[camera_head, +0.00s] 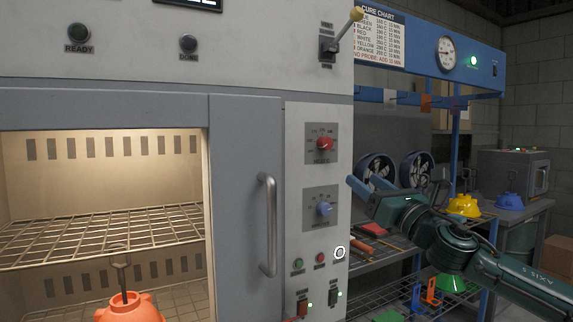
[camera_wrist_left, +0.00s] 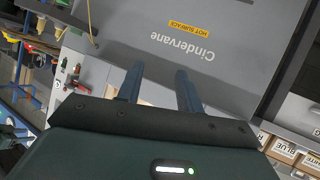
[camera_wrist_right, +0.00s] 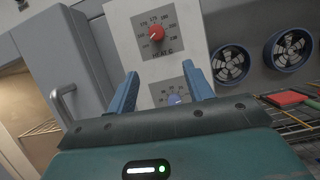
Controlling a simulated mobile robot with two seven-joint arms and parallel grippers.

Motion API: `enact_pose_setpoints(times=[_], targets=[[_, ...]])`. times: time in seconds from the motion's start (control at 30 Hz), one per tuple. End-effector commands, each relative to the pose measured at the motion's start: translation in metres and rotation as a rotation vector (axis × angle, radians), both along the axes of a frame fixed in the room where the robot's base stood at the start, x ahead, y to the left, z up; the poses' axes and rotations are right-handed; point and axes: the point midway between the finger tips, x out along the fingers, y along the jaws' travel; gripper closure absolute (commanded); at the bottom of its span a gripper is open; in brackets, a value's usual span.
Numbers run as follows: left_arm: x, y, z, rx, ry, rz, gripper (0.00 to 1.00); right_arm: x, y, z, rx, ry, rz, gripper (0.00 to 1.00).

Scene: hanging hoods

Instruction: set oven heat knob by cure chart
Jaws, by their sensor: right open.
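The red heat knob (camera_head: 324,143) sits on the oven's white control panel, above a blue knob (camera_head: 323,209). In the right wrist view the red knob (camera_wrist_right: 156,32) has a dial marked HEAT C; its exact setting is too small to read. The cure chart (camera_head: 380,37) hangs at upper right, its rows listing colours with temperatures and minutes; the figures are blurred. My right gripper (camera_head: 362,184) is open and empty, right of the panel, touching neither knob. My left gripper (camera_wrist_left: 158,86) shows only in its own wrist view, fingers apart and empty, before a grey Cindervane surface.
The oven holds wire racks and an orange hood (camera_head: 130,307). Its door handle (camera_head: 268,225) stands out left of the panel. A lever (camera_head: 345,30) juts out above. Fans, yellow (camera_head: 464,206) and blue hoods (camera_head: 509,201) and a tool-strewn rack lie to the right.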

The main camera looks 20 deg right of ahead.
Motion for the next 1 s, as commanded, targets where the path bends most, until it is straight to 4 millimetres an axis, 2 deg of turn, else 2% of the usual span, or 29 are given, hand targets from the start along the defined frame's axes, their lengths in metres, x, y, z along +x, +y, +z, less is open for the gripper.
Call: enact_pose_setpoints(times=[0.13,0.27,0.47,0.7,0.83,1.0], targets=[[-0.003,-0.001,0.001,-0.004,0.003,0.0,0.64,-0.003,-0.004,0.016,-0.057,-0.028,-0.028,0.49],[-0.004,-0.001,0.011,0.007,0.007,-0.004,0.64,0.006,-0.005,0.024,-0.052,-0.03,-0.028,0.49],[-0.004,-0.001,0.024,0.046,0.021,-0.016,0.64,0.037,-0.001,0.039,-0.048,-0.032,-0.026,0.49],[-0.002,0.0,0.036,0.103,0.018,-0.034,0.64,0.083,0.003,0.054,-0.048,-0.029,-0.024,0.49],[-0.003,0.001,0.038,0.121,0.021,-0.043,0.64,0.101,0.005,0.059,-0.051,-0.027,-0.024,0.49],[-0.005,0.003,0.038,0.14,0.023,-0.049,0.64,0.114,0.006,0.063,-0.053,-0.026,-0.025,0.49]])
